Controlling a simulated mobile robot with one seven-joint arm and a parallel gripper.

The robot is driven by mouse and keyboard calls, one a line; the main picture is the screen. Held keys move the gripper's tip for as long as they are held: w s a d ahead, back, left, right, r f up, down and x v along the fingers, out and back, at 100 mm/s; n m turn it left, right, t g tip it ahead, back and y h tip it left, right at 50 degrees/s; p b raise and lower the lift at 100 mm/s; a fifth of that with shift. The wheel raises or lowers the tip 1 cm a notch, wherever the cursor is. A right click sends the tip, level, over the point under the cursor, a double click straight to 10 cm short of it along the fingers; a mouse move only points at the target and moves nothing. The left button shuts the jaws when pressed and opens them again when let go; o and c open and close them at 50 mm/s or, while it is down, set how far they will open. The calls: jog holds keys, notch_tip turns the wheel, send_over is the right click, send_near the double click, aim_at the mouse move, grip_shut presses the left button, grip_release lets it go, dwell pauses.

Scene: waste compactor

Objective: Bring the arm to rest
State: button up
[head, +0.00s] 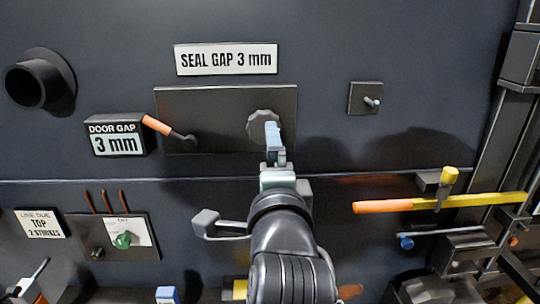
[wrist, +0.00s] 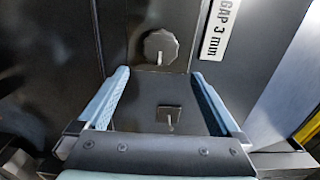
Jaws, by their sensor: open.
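My gripper (head: 272,130) is open with nothing between its fingers. In the head view my arm reaches up from the bottom middle toward the dark wall panel. The fingertips overlap the lower part of a round grey knob (head: 262,121) on a dark plate (head: 210,104). In the wrist view the two light blue fingers (wrist: 160,73) stand wide apart. The knob (wrist: 160,46) lies beyond the fingertips there. I cannot tell how far the gripper is from the plate.
A "SEAL GAP 3 mm" sign (head: 226,59) is above. An orange-handled lever (head: 158,125) and a "DOOR GAP 3 mm" box (head: 117,136) are left. A small square plate (head: 358,101) is right. A yellow bar with orange grip (head: 440,202) sticks out lower right. A black pipe (head: 36,82) protrudes upper left.

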jog(key=s+a+r+n+t+b, duration=0.1)
jog(key=s+r+n+t, duration=0.3)
jog(key=s+r+n, duration=0.5)
jog(key=s+a+r+n+t+b, duration=0.1)
jog(key=s+r+n+t+b, duration=0.1)
jog(key=s+r+n+t, duration=0.3)
jog(key=s+r+n, duration=0.4)
jog(key=r, duration=0.2)
jog(key=shift+a+b, duration=0.3)
jog(key=shift+a, duration=0.05)
